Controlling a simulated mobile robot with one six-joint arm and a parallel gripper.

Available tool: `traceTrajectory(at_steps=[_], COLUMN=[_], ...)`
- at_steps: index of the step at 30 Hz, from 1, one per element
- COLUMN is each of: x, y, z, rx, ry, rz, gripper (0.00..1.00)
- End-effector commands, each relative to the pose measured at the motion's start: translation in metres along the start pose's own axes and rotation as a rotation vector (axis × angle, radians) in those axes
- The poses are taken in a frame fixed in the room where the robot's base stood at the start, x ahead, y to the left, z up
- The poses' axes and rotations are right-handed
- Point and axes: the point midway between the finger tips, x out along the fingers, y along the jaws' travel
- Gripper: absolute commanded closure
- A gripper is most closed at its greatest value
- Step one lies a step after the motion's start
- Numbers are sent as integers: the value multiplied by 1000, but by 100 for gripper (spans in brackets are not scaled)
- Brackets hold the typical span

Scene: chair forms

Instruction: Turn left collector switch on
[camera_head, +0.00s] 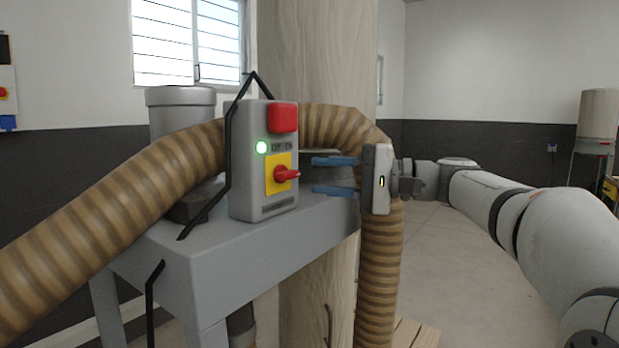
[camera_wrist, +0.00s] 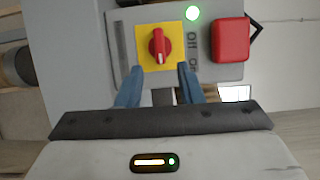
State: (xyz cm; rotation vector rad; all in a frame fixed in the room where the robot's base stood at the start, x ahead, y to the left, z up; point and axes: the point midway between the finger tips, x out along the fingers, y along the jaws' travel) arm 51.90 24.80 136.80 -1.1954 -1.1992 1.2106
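The switch is a red rotary knob (camera_head: 287,174) on a yellow plate (camera_head: 272,186), on the front of a grey control box (camera_head: 249,184). The knob's handle lies sideways in the head view and upright in the turned wrist view (camera_wrist: 159,45). "Off" and "On" labels stand beside the plate. A green lamp (camera_head: 261,148) on the box is lit. My gripper (camera_head: 320,176) is open, its two blue fingers level with the knob and just in front of it, with nothing between them. In the wrist view the fingertips (camera_wrist: 158,78) lie below the knob, apart from it.
A red button block (camera_head: 283,117) sits above the knob. A thick brown ribbed hose (camera_head: 120,215) arches behind the box and hangs down by my gripper. The box stands on a grey metal frame (camera_head: 250,245) beside a wooden post. Open floor lies to the right.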

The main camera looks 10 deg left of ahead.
Motion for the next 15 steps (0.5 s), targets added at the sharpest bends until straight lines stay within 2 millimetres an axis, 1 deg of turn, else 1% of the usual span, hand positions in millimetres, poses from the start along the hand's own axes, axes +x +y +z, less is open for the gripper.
traceTrajectory(at_steps=[1, 6, 9, 15], x=[-10, -33, -38, -40], y=[1, 1, 0, 0], z=[-1, -1, -1, 0], rx=[-1, 0, 0, 0], ry=[4, 3, 0, 0], rz=[0, 0, 0, 0], gripper=[66, 66, 66, 66])
